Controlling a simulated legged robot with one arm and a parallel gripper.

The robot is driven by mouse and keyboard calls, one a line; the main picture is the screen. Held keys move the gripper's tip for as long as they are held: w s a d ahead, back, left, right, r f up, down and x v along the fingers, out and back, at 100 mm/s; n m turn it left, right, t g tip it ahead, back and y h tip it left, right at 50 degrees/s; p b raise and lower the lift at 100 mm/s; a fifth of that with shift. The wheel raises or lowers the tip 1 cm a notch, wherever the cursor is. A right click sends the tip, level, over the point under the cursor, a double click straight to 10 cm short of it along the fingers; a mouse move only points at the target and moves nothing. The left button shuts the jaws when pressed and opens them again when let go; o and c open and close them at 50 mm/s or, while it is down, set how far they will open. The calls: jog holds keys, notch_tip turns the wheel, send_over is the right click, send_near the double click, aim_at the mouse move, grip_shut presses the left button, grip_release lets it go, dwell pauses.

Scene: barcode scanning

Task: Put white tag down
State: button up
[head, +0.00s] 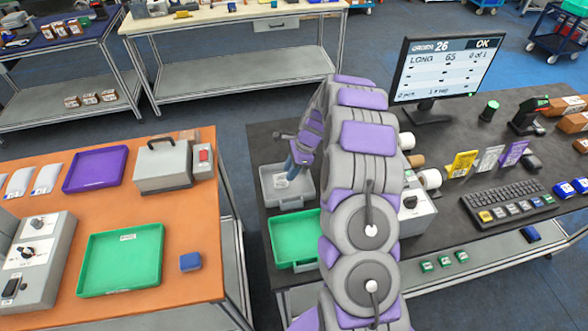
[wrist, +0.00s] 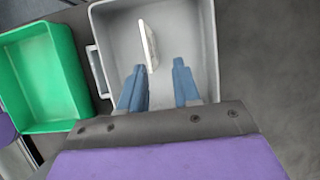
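A white tag (head: 489,159) stands upright between a yellow tag (head: 463,164) and a purple tag (head: 513,153) on the dark table. My gripper (head: 300,155) is far to the left of it, over a grey bin (head: 307,192). In the wrist view, my gripper (wrist: 158,68) has its two blue fingers apart, with nothing held between them. A thin whitish item (wrist: 148,45) shows inside the grey bin (wrist: 207,40), just beyond the left fingertip. I cannot tell whether it is a tag, or whether the finger touches it.
A green bin (head: 296,237) adjoins the grey bin; it also shows in the wrist view (wrist: 40,75). A monitor (head: 445,68), a keyboard (head: 507,203) and label rolls (head: 428,179) stand on the dark table. An orange table (head: 200,240) is at left.

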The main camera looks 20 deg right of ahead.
jog(key=w+p+v, duration=0.1)
jog(key=p+v, duration=0.1)
jog(key=v, duration=1)
jog(key=s+a+r+n+g, duration=0.1)
jog(key=s+a+r+n, duration=0.6)
jog(key=s+a+r, duration=0.35)
jog(key=s+a+r+n+h, duration=0.2)
jog(key=s+a+n, duration=0.2)
jog(key=s+a, duration=0.4)
jog(key=s+f+n+g+h+b, duration=0.1)
jog(key=s+n, duration=0.8)
jog(key=s, duration=1.5)
jog(key=shift+f+g+h+b, duration=0.3)
jog(key=shift+f+h+b, duration=0.15)
jog(key=shift+h+b, duration=0.3)
